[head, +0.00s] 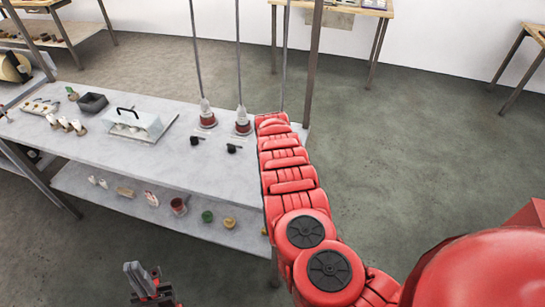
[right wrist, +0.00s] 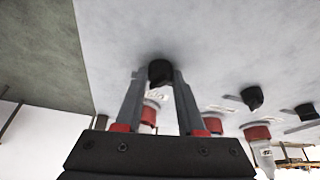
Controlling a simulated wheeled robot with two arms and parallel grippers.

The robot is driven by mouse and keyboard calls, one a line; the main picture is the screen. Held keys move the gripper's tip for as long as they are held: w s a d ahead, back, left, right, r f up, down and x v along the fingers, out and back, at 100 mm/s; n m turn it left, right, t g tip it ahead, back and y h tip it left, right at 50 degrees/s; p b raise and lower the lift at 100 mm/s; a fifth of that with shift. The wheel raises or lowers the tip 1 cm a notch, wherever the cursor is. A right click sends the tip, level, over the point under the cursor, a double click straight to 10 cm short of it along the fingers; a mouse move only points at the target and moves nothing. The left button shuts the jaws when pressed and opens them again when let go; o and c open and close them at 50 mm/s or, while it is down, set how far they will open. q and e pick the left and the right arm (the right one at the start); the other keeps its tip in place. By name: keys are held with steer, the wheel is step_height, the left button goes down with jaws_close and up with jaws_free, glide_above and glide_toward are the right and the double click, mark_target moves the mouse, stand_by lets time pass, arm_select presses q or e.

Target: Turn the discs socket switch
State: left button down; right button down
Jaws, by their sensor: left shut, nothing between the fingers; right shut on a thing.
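Black knob switches stand on the pale bench top, one at the left (head: 195,140) and one beside it (head: 233,148) in the head view. The right wrist view shows my right gripper (right wrist: 160,85) with its fingers on either side of another black knob (right wrist: 160,70), shut on it. In the head view my right arm hides this knob and the right gripper. Small labels near the knobs are too small to read, so I cannot tell which switch is the discs one. My left gripper (head: 142,279) is shut and empty, low in front of the bench, away from the switches.
Red-based fittings (head: 207,120) with rods or cords rising from them stand behind the knobs. A clear-lidded tray (head: 135,126) and a dark box (head: 92,103) are on the bench's left. The lower shelf (head: 160,212) holds small items. Open floor (head: 420,160) lies to the right.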

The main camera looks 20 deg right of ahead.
steer(key=shift+m+b, duration=0.3)
steer(key=shift+m, duration=0.2)
steer(key=c, duration=0.5)
jaws_free()
